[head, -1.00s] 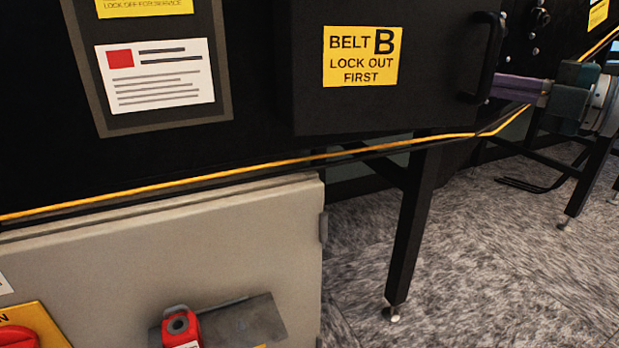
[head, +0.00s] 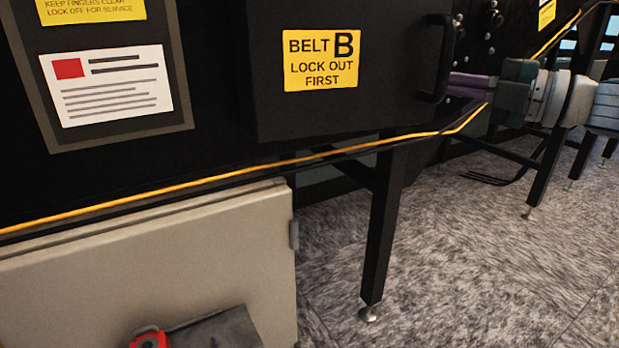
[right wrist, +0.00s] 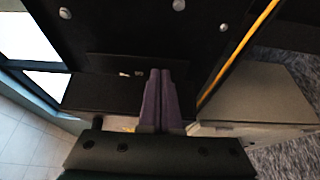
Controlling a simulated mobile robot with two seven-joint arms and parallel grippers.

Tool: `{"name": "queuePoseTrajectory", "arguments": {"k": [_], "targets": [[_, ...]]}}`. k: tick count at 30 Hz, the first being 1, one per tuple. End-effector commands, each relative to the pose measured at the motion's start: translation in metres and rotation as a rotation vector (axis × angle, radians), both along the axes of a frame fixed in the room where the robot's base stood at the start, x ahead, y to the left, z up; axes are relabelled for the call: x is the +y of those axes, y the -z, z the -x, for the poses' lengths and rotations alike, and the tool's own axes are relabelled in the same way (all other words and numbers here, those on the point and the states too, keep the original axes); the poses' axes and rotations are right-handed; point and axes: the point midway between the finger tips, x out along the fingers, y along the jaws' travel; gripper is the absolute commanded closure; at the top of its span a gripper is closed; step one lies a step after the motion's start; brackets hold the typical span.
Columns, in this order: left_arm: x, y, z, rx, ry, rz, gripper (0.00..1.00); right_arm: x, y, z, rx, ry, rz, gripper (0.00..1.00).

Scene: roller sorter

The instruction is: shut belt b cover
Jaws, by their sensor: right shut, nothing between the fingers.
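The belt B cover (head: 390,90) is a dark panel with a yellow "BELT B LOCK OUT FIRST" label (head: 321,60) in the upper middle of the head view. Its black bar handle (head: 437,58) is at its right edge. I cannot tell how far the cover stands from its frame. My right gripper (head: 452,84) is just right of the handle, its purple fingers pointing left and their tips close to the cover's edge. The right wrist view shows the purple fingers (right wrist: 156,98) pressed together, with nothing between them. My left gripper is not in view.
A beige cabinet (head: 150,265) stands below the cover on the left, with a red device (head: 150,339) on its front. A yellow-striped rail (head: 240,174) runs beneath the cover. A black leg (head: 383,235) stands on the grey floor, which is open at lower right.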

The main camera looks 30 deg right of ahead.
Motion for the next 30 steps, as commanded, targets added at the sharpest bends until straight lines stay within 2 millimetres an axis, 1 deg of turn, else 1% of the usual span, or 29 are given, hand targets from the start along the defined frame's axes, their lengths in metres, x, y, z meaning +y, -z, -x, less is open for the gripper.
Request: {"name": "queuePoseTrajectory", "arguments": {"k": [4, 8, 18, 23, 26, 29, 30], "targets": [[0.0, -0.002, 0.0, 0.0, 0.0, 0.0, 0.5, -0.001, 0.0, 0.002, 0.001, 0.0, 0.0, 1.0], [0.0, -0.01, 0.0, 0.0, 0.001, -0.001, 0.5, -0.007, -0.002, 0.014, 0.005, 0.001, -0.001, 1.0], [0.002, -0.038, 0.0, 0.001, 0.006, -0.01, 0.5, -0.035, -0.003, 0.069, 0.005, 0.003, 0.0, 1.0], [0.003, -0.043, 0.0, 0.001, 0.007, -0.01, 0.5, -0.042, -0.001, 0.085, 0.002, 0.001, -0.001, 1.0], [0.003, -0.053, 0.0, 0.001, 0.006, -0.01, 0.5, -0.034, -0.001, 0.09, -0.005, 0.003, -0.016, 1.0], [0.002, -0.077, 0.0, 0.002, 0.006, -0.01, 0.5, -0.008, -0.001, 0.096, -0.021, 0.02, -0.053, 1.0], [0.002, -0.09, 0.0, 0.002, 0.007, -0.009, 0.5, 0.006, -0.002, 0.099, -0.032, 0.039, -0.071, 1.0]]}}
